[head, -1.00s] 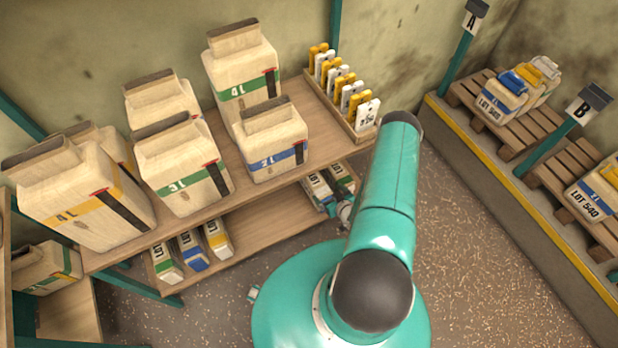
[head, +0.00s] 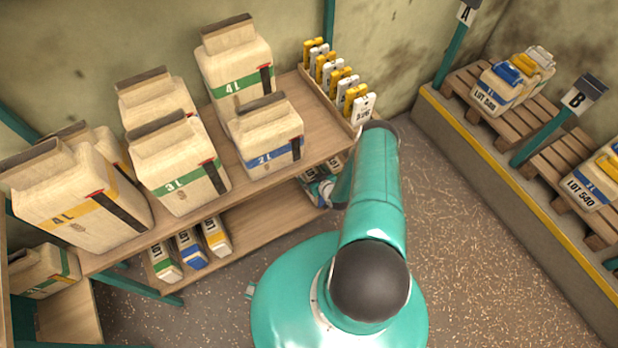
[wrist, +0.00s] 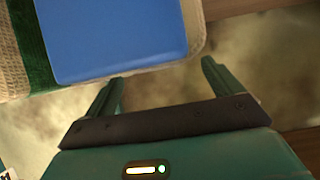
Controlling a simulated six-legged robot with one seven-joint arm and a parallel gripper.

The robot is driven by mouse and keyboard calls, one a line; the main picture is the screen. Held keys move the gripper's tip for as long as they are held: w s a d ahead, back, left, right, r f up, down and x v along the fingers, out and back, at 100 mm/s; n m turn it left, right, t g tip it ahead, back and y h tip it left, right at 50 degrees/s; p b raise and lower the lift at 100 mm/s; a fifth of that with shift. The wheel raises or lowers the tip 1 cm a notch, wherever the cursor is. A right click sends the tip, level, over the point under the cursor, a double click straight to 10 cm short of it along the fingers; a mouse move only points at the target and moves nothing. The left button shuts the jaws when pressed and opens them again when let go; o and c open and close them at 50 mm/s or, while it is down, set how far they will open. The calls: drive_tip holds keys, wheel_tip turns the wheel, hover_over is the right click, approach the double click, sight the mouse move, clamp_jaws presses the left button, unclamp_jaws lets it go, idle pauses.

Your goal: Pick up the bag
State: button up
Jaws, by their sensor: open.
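In the wrist view a pale woven bag (wrist: 198,18) with a blue panel and a green stripe fills the upper left, very close. My gripper (wrist: 162,82) is open, with nothing between its fingers. Its fingertips point toward the bag's near edge; I cannot tell if they touch it. In the head view my gripper is mostly hidden behind my arm, at the right end of the lower shelf (head: 265,220). Small bags there (head: 309,176) are partly covered by my wrist and the upper shelf. I cannot tell which bag is meant.
Large bags marked 2L (head: 264,135), 3L (head: 180,165) and 4L (head: 235,65) stand on the upper shelf, beside a tag rack (head: 340,85). Several small bags (head: 188,250) sit lower left. Pallets with bags (head: 500,88) stand at right. The floor (head: 470,260) is clear.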

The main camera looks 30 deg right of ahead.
drive_tip(key=shift+x, duration=1.3)
clamp_jaws()
drive_tip(key=shift+w+d+r, duration=0.1)
drive_tip(key=shift+r, duration=0.1)
